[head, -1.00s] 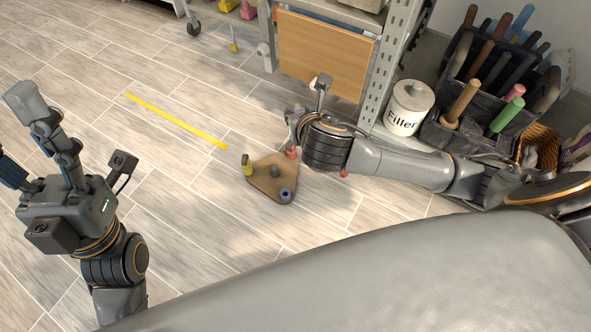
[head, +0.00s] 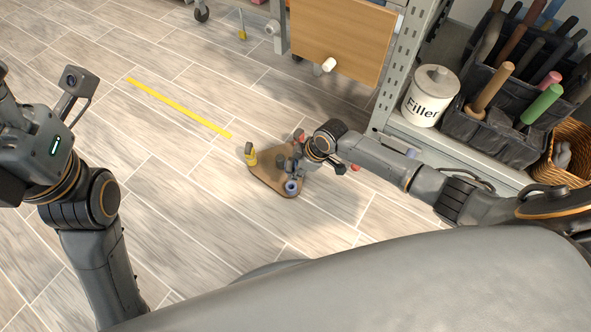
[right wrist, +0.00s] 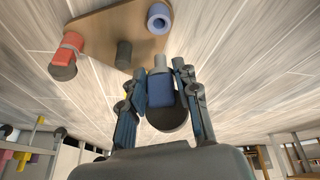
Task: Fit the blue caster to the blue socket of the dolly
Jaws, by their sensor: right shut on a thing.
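The brown three-cornered dolly (head: 268,180) lies on the floor. Its blue socket (head: 292,187) is an open ring at the near corner; it also shows in the right wrist view (right wrist: 159,17). A grey post (right wrist: 124,54) stands mid-plate. A red caster (right wrist: 67,47) and a yellow caster (head: 251,155) sit at the other corners. My right gripper (right wrist: 162,85) is shut on the blue caster (right wrist: 160,92), dark wheel toward the palm, grey stem pointing out toward the dolly. The stem looks apart from the socket. My left gripper (head: 20,140) is cut by the left edge, its fingers unclear.
A shelf rack with a wooden panel (head: 340,35) stands behind. A Filler canister (head: 430,96), a tool holder (head: 485,135) and a wicker basket (head: 560,165) are at right. A yellow strip (head: 178,107) marks the floor. The floor left of the dolly is clear.

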